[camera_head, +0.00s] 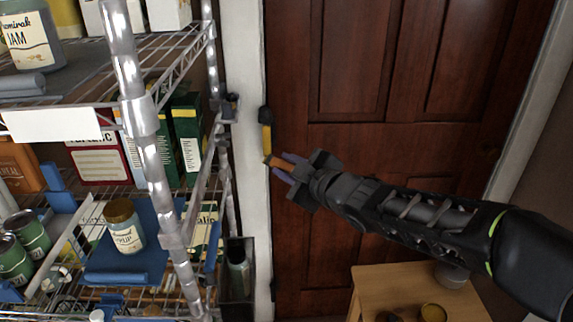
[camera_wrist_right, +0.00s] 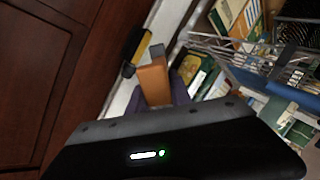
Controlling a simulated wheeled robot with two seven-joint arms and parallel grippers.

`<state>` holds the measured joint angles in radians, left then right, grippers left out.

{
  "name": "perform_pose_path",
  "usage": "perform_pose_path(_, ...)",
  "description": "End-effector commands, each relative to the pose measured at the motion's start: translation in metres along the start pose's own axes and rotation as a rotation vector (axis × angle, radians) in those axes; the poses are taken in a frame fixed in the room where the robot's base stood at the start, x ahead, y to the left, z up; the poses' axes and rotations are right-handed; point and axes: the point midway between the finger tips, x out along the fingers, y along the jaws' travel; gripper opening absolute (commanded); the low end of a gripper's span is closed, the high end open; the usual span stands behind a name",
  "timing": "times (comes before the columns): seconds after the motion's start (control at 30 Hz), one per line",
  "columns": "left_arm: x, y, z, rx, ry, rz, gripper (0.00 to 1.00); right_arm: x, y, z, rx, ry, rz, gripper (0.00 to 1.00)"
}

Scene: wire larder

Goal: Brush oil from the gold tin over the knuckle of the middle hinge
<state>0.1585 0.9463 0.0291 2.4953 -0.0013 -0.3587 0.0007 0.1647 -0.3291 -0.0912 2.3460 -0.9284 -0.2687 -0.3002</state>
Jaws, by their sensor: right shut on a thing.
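My right gripper (camera_head: 285,168) reaches in from the right and is shut on an orange-brown handle-like piece, seemingly the brush (camera_wrist_right: 153,82). Its purple fingers show behind it in the right wrist view. A black-topped yellow piece (camera_head: 266,138), seemingly the middle hinge, stands upright at the door's left edge; it also shows in the right wrist view (camera_wrist_right: 142,48). The held piece's tip is close by its lower end; I cannot tell whether they touch. An open round tin with a gold rim (camera_head: 432,312) sits on the small wooden table. My left gripper is out of view.
A wire rack (camera_head: 150,150) with jars, boxes and cans fills the left. The dark red wooden door (camera_head: 350,150) stands behind my arm. The small wooden table (camera_head: 385,285) also bears a grey tub (camera_head: 452,275) and a dark round item (camera_head: 388,316).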

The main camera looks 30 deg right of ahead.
Motion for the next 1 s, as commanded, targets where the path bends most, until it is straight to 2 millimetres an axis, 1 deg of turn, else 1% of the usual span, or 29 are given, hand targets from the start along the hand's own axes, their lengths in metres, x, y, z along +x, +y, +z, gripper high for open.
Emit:
perform_pose_path(0.2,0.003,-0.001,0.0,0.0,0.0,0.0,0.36,-0.016,-0.009,-0.004,-0.001,0.003,0.002,0.0)
perform_pose_path(0.4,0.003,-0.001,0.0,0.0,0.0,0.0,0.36,-0.018,-0.011,-0.004,-0.001,0.001,0.0,0.0)
perform_pose_path(0.83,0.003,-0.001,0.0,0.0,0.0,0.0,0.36,-0.017,-0.013,-0.005,-0.002,0.003,-0.003,0.0)
perform_pose_path(0.93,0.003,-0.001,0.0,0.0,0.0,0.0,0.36,-0.009,-0.023,-0.008,-0.006,0.016,-0.019,0.0)
perform_pose_path(1.0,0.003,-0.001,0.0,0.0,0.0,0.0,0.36,0.0,-0.036,-0.013,-0.011,0.031,-0.038,0.0)
